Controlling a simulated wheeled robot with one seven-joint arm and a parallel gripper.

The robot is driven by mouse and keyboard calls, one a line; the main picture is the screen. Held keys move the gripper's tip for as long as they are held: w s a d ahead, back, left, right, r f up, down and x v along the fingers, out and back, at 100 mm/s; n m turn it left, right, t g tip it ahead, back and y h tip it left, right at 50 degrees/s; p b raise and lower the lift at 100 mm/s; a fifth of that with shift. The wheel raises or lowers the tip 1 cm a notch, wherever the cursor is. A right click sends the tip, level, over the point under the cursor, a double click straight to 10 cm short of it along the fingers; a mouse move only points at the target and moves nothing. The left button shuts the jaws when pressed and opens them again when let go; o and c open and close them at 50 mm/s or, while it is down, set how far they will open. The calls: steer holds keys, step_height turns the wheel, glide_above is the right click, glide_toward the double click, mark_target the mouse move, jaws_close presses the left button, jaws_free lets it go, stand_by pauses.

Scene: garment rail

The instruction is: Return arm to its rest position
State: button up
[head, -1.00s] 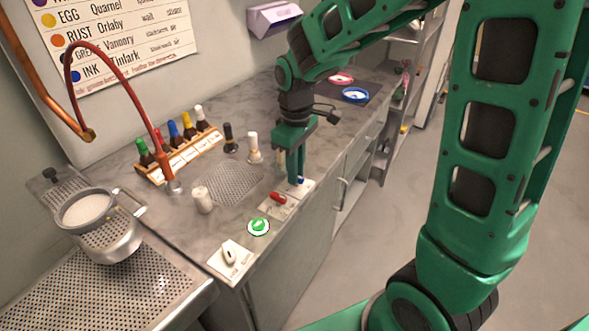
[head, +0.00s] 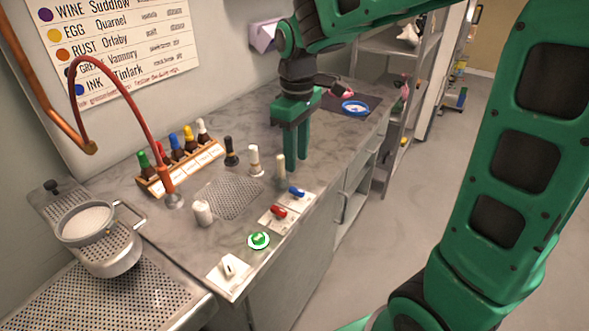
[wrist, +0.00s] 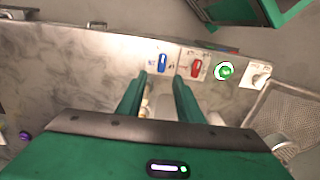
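My arm is green and reaches over the grey marble counter (head: 262,120) from the right. My gripper (head: 297,158) points down above the counter, just behind the blue switch (head: 297,192) in the head view. In the wrist view its two fingers (wrist: 161,76) stand apart with nothing held between their tips. The blue switch (wrist: 162,62) lies just beyond the tips there, apart from them. A red switch (head: 279,211) sits beside the blue one. A cream-topped brush or bottle (head: 280,170) stands close to the fingers on the left.
A lit green button (head: 259,240) and a white dial plate (head: 229,274) sit along the counter's front edge. Bottles in a wooden rack (head: 182,165), a red hose (head: 120,90) and a metal pot (head: 97,230) stand left. The floor (head: 400,230) at right is clear.

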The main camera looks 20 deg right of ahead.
steer(key=shift+r, duration=0.95)
steer(key=s+d+f+m, duration=0.2)
steer(key=s+d+m, duration=0.5)
steer(key=s, duration=0.5)
steer(key=s+d+f+m, duration=0.3)
steer(key=s+d+m, duration=0.3)
steer(key=s+d, duration=0.5)
steer(key=shift+s+m, duration=0.4)
steer(key=shift+s, duration=0.25)
